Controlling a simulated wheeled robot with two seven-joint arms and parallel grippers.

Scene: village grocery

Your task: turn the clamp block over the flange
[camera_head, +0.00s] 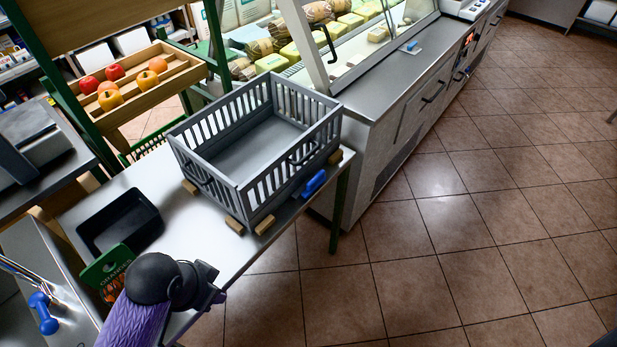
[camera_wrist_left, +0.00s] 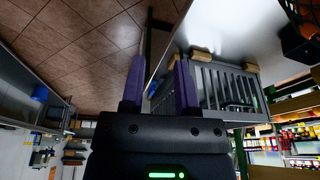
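A grey slatted crate (camera_head: 216,141) stands on the light table, its slatted side also showing in the left wrist view (camera_wrist_left: 222,88). Small wooden blocks sit at its base: one at the left corner (camera_head: 190,187), a pair at the near corner, (camera_head: 234,225) and (camera_head: 265,225), and one at the right (camera_head: 335,157). I cannot tell which is the clamp block, or make out the flange. Two blocks show in the left wrist view, (camera_wrist_left: 201,53) and (camera_wrist_left: 250,67). My left gripper (camera_wrist_left: 158,75) is open and empty, apart from the crate, near the table's front edge (camera_head: 215,290). My right gripper is not in view.
A blue handle-like object (camera_head: 314,184) lies by the table's right edge. A black tray (camera_head: 120,224) and a green card (camera_head: 106,268) are at the left. A fruit tray (camera_head: 150,100) stands behind, a glass-fronted counter (camera_head: 385,85) behind right. The floor at right is clear.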

